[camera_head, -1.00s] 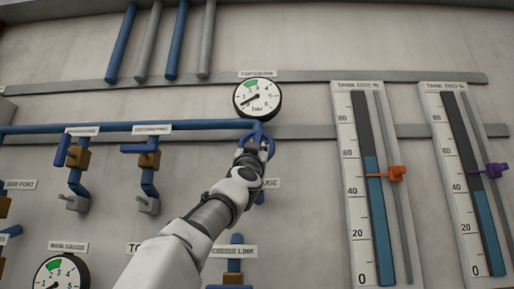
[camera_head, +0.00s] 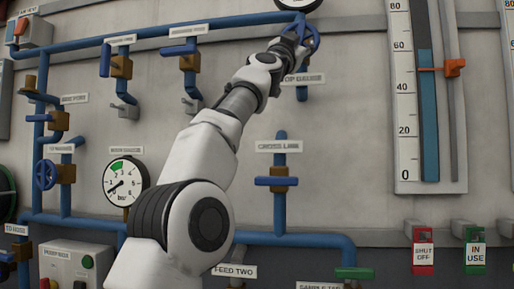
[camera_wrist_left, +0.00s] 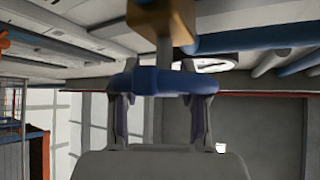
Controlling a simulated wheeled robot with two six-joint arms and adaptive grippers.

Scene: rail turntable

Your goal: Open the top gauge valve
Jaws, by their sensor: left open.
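The top gauge valve's blue handwheel (camera_head: 309,36) is near the top of the head view, above the partly covered "TOP GAUGE" label (camera_head: 303,79). My left gripper (camera_head: 296,37) is at this wheel. In the left wrist view the blue wheel (camera_wrist_left: 160,81) lies across the tips of my open left gripper (camera_wrist_left: 158,100), with one finger at each side. I cannot tell whether the fingers touch the rim. The brass valve body (camera_wrist_left: 163,20) is beyond it. The top gauge (camera_head: 298,3) is mostly cut off. My right gripper is not in view.
Blue pipes (camera_head: 150,34) run along the wall. The main gauge (camera_head: 125,181) and cross-link valve (camera_head: 277,184) are lower, close to my left arm. A tank level scale (camera_head: 405,130) with an orange pointer (camera_head: 454,68) stands to the right. Bare wall lies between.

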